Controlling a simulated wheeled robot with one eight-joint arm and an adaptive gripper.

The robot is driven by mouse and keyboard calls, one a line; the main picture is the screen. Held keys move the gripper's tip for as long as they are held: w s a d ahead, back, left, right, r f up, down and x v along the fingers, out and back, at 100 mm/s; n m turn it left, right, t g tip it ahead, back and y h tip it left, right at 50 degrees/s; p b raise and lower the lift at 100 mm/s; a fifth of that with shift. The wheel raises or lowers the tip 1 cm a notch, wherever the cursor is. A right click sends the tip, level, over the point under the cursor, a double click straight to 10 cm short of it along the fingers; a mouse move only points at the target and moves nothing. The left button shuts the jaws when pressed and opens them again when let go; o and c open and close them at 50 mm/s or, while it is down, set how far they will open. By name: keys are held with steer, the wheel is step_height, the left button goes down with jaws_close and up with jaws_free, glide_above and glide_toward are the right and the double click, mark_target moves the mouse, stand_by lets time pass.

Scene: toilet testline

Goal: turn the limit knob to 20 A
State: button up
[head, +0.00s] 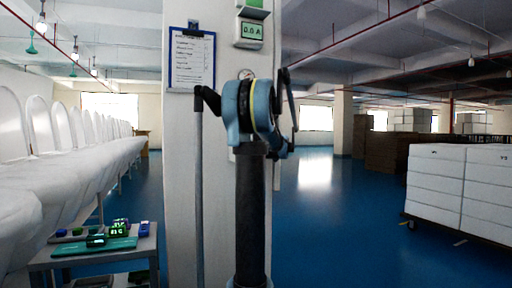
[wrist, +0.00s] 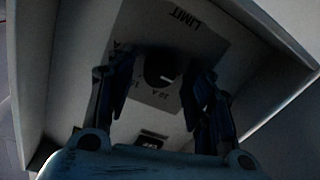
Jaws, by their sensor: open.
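The limit knob (wrist: 163,70) is a dark round knob with a short white pointer mark, seen in the wrist view on a grey label plate (wrist: 190,45) printed LIMIT. Small scale marks show around it, one looking like 10 A; the pointer's exact setting is too dark to read. My gripper (wrist: 160,82) is open, its two dark fingers on either side of the knob. I cannot tell whether they touch it. In the head view my arm hides the knob.
A display (head: 250,31) reading 0.0 A and a clipboard (head: 191,60) hang on the white column (head: 182,150). A cart (head: 62,262) with small devices stands at lower left, beside a row of white toilets (head: 70,150). White boxes (head: 460,185) stand at right; blue floor between is clear.

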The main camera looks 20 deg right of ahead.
steer(key=shift+c, duration=0.6)
steer(key=c, duration=0.9)
steer(key=shift+c, duration=0.2)
